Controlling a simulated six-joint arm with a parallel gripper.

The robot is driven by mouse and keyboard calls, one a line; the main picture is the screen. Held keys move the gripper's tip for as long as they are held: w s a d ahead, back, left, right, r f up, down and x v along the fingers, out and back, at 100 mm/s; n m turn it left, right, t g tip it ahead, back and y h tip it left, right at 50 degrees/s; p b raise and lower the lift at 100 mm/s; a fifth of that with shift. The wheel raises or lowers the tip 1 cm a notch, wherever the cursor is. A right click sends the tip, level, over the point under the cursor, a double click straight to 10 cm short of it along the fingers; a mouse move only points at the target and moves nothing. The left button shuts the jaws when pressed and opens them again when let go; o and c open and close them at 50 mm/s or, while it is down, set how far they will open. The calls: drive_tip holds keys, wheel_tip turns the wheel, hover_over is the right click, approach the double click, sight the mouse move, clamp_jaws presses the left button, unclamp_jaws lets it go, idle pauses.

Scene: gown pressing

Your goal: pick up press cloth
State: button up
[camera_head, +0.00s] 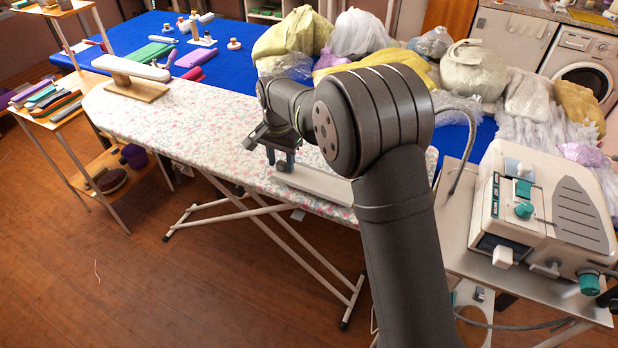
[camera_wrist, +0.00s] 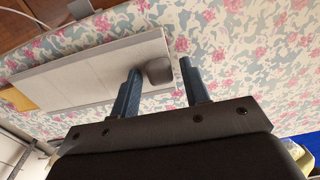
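A flat pale grey-white piece with straight edges (camera_wrist: 95,78) lies on the flowered ironing board (camera_head: 190,115). I cannot tell for certain whether it is the press cloth. It also shows in the head view (camera_head: 318,184), partly behind my arm. A small dark grey rounded block (camera_wrist: 159,71) sits at its right end in the wrist view. My gripper (camera_wrist: 162,64) is open, its two blue fingers apart above the board at that end. The block appears between the fingertips, with a gap on each side; I cannot judge the height. My gripper also shows in the head view (camera_head: 280,158).
A sleeve board (camera_head: 135,78) stands at the ironing board's left end. A blue table (camera_head: 235,45) behind holds bottles, coloured rolls and wrapped bundles (camera_head: 470,70). A steam unit (camera_head: 550,210) stands at right. A shelf with folded cloths (camera_head: 45,100) is at left.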

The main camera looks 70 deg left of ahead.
drive_tip(key=c, duration=0.8)
drive_tip(key=shift+o, duration=0.2)
drive_tip(key=shift+r, duration=0.15)
drive_tip(key=shift+r, duration=0.65)
wheel_tip(320, 180, up, 3)
drive_tip(key=shift+f, duration=0.1)
drive_tip(key=w+d+r, duration=0.6)
drive_tip(key=w, duration=0.4)
drive_tip(key=shift+r, duration=0.35)
